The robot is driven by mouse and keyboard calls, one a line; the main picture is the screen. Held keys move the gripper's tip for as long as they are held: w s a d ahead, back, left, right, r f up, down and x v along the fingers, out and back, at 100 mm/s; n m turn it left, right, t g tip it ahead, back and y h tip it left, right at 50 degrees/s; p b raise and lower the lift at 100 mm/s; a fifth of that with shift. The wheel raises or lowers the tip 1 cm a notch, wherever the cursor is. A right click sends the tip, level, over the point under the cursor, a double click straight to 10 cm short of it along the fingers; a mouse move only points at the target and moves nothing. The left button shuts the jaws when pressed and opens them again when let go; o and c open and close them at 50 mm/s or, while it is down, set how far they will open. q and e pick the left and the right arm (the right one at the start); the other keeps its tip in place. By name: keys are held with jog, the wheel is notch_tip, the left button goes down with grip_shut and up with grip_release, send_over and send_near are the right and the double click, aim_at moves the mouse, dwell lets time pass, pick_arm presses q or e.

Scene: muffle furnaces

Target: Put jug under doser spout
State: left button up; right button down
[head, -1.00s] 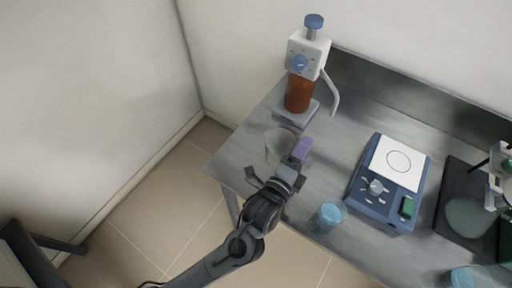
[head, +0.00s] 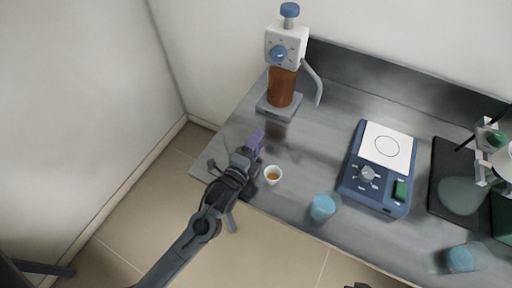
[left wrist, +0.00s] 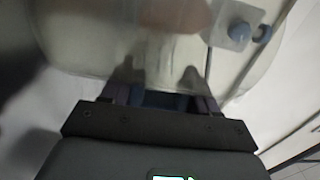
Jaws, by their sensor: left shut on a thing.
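The jug is clear and hard to make out in the head view, where only a faint outline shows by the purple fingertips. In the left wrist view the clear jug (left wrist: 90,62) fills the space ahead of my fingers. My left gripper (head: 256,142) is shut on it, near the bench's front left corner. It also shows in the left wrist view (left wrist: 155,90). The doser (head: 287,45), white with a blue knob and a brown bottle, stands at the back left. Its spout (head: 314,82) curves down on the right. The gripper is in front of the doser, left of the spout.
A small white cup (head: 273,175) with brownish contents stands right of my gripper. A blue-lidded container (head: 322,207) is near the front edge. A blue hotplate-like device (head: 376,170) stands to the right. The metal bench (head: 325,140) is clear between doser and device.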

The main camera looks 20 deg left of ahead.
pick_arm(q)
jog(key=shift+f, duration=0.9)
jog(key=o, duration=1.1)
jog(key=shift+f, duration=0.1)
jog(key=shift+c, duration=0.2)
jog(key=shift+r, duration=0.2)
jog(key=s, duration=0.3)
jog(key=s+a+p, duration=0.1)
jog(key=s, duration=0.6)
jog(key=shift+s+a, duration=0.1)
jog(key=shift+a, duration=0.25)
jog(key=shift+s+a, duration=0.15)
jog(key=shift+s, duration=0.7)
